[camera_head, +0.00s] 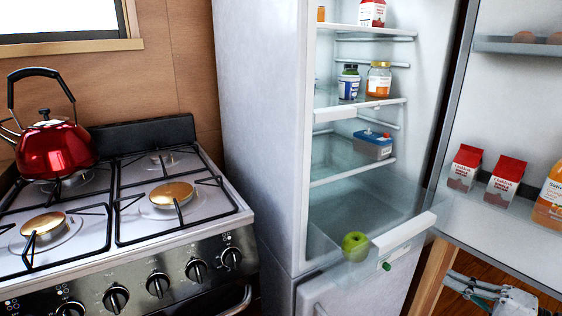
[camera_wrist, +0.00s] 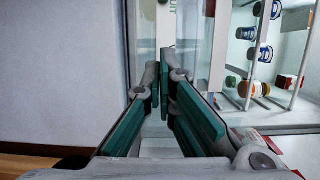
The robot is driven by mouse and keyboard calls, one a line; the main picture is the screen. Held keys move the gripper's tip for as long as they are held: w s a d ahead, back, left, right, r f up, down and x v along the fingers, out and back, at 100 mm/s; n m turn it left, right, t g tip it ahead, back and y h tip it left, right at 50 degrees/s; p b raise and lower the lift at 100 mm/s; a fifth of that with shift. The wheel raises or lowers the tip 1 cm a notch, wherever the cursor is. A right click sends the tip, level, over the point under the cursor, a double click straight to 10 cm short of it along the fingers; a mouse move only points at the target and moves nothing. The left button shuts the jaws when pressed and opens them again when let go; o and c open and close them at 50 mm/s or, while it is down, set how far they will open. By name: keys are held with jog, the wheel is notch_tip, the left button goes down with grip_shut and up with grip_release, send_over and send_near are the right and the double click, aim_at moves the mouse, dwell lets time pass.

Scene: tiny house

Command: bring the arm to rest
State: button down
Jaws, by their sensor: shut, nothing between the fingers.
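My gripper (camera_wrist: 164,72) fills the middle of the wrist view, its two teal-padded fingers shut together with nothing between them. Part of it (camera_head: 490,292) also shows at the bottom right of the head view, low beneath the open fridge door and cut off by the frame edge. In the wrist view a pale grey panel stands to the left of the fingers and fridge shelves to the right. I cannot tell how close the fingers are to these surfaces.
The fridge (camera_head: 262,120) is open, its door (camera_head: 500,95) swung right with cartons (camera_head: 464,168) and a bottle (camera_head: 550,200) on it. A green apple (camera_head: 355,246) lies low inside. A stove (camera_head: 130,255) with a red kettle (camera_head: 56,148) stands left.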

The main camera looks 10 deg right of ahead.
jog(key=s+a+r+n+g, duration=0.1)
jog(key=a+r+n+g, duration=0.1)
jog(key=a+r+g, duration=0.4)
jog(key=s+a+r+n+g, duration=0.1)
jog(key=a+n+g, duration=0.2)
jog(key=a, duration=0.5)
jog(key=s+a+r+n+g, duration=0.2)
jog(key=a+r+g, duration=0.25)
jog(key=a, duration=0.25)
jog(key=s+a+r+n+h, duration=0.25)
jog(key=s+h, duration=0.25)
jog(key=s, duration=0.4)
jog(key=s+a+r+n+h, duration=0.25)
jog(key=s+h, duration=0.25)
jog(key=s, duration=0.4)
notch_tip(320, 180, up, 26)
jog(key=m+t+p, duration=0.1)
jog(key=t+p, duration=0.2)
jog(key=p, duration=2.1)
jog(key=shift+w+r, duration=0.15)
jog(key=shift+w, duration=0.1)
